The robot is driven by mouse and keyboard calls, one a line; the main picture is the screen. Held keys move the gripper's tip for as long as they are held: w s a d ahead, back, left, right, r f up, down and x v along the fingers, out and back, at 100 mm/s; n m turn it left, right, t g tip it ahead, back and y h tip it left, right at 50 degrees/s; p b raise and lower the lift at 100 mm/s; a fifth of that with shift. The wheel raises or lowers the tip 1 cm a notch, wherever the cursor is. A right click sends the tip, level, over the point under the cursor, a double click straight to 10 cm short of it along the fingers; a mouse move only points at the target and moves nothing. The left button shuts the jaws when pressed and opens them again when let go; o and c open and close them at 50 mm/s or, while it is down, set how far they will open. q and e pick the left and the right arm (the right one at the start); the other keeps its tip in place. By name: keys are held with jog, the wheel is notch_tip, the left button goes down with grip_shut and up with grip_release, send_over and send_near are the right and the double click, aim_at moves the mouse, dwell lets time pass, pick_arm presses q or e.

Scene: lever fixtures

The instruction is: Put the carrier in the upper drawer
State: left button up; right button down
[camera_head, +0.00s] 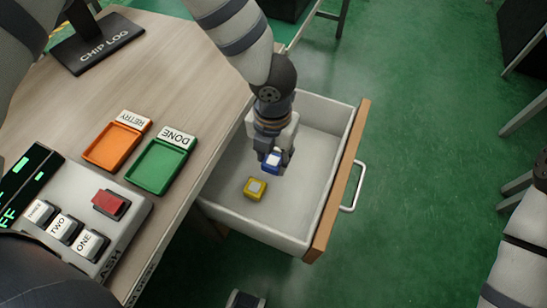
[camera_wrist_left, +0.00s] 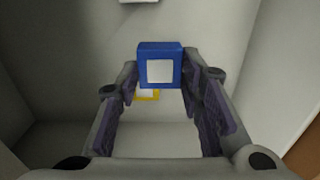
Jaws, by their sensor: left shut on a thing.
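My left gripper (camera_head: 271,165) points down into the open drawer (camera_head: 303,248) and is shut on a small blue block (camera_head: 272,159) with a pale square face. In the left wrist view the blue block (camera_wrist_left: 160,65) sits between the fingertips (camera_wrist_left: 160,75). A yellow block (camera_head: 255,188) with a grey top lies on the drawer floor below it. In the left wrist view the yellow block (camera_wrist_left: 147,96) is mostly hidden behind the blue one. Neither block is labelled as the carrier. The right gripper is not in view.
The drawer's wooden front (camera_head: 336,190) has a metal handle (camera_head: 355,188). On the desk are an orange RETRY tray (camera_head: 114,147), a green DONE tray (camera_head: 158,166), both empty, a button box (camera_head: 100,200) and a CHIP LOG plate (camera_head: 100,45).

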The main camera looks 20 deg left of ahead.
aim_at(272, 161)
pick_arm(q)
jog(key=shift+w+a+f, duration=0.15)
jog(key=shift+w+f, duration=0.15)
jog(key=shift+f, duration=0.2)
jog(key=shift+w+a+f+b, duration=0.1)
jog(key=shift+w+f+b, duration=0.15)
jog(key=shift+f, duration=0.75)
jog(key=shift+w+a+f+b, duration=0.1)
jog(key=shift+w+f+b, duration=0.1)
jog(key=shift+f, duration=0.8)
jog(key=o, duration=0.9)
jog(key=shift+c, duration=0.2)
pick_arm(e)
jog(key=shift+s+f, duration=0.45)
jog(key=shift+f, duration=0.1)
pick_arm(q)
notch_tip(272, 161, up, 12)
jog(key=shift+r+p, duration=0.15)
jog(key=shift+p, duration=0.85)
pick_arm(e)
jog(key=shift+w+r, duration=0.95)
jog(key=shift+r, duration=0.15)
